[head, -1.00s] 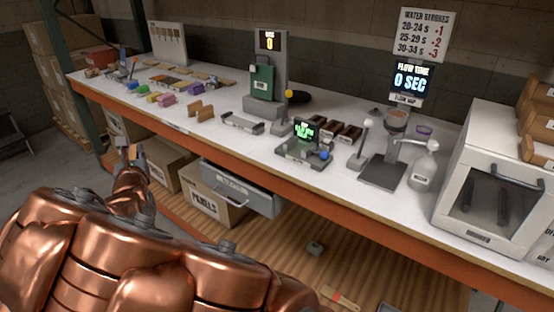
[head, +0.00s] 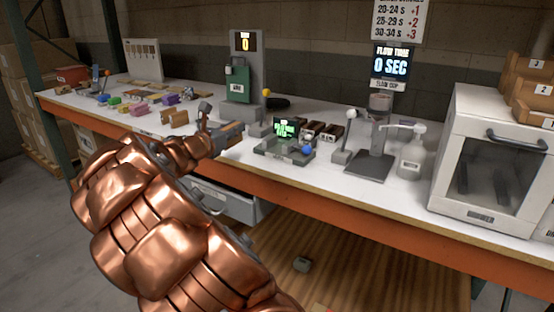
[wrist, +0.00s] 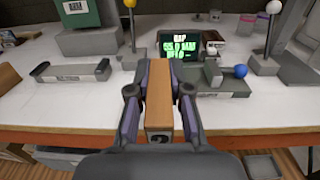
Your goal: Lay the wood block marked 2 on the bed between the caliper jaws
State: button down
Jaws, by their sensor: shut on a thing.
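The wood block marked 2 (wrist: 160,85) is held between the two fingers of my gripper (wrist: 158,96) in the wrist view. Its top is orange-brown, and the dark 2 shows on the end face towards me. The caliper (head: 272,148) stands on the bench, with a green-lit gap display (wrist: 185,42) and a blue knob (wrist: 240,71). In the wrist view it lies beyond the block and to its right. My gripper (head: 222,132) is over the bench's front part, left of the caliper in the head view. The block hides part of the caliper's bed.
A long grey tray (wrist: 85,70) lies left of the block in the wrist view. A stand with a green panel (head: 238,84) rises behind. Two brown blocks (head: 174,117) stand left on the bench. A flow cup stand (head: 370,165) is right of the caliper.

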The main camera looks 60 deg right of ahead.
jog(key=s+d, duration=0.1)
jog(key=b, duration=0.2)
send_near(291, 127)
jog(key=shift+g, duration=0.3)
jog(key=d+r, duration=0.3)
jog(key=r, duration=0.1)
jog(key=shift+w+d, duration=0.15)
jog(key=shift+w, duration=0.15)
jog(key=shift+s+d+f, duration=0.1)
jog(key=shift+s+d, duration=0.1)
jog(key=shift+d, duration=0.25)
jog(key=shift+w+f, duration=0.1)
jog(key=shift+f, duration=1.65)
jog(key=shift+f+b, duration=0.1)
jog(key=shift+b, duration=0.2)
jog(key=c, duration=1.1)
grip_release()
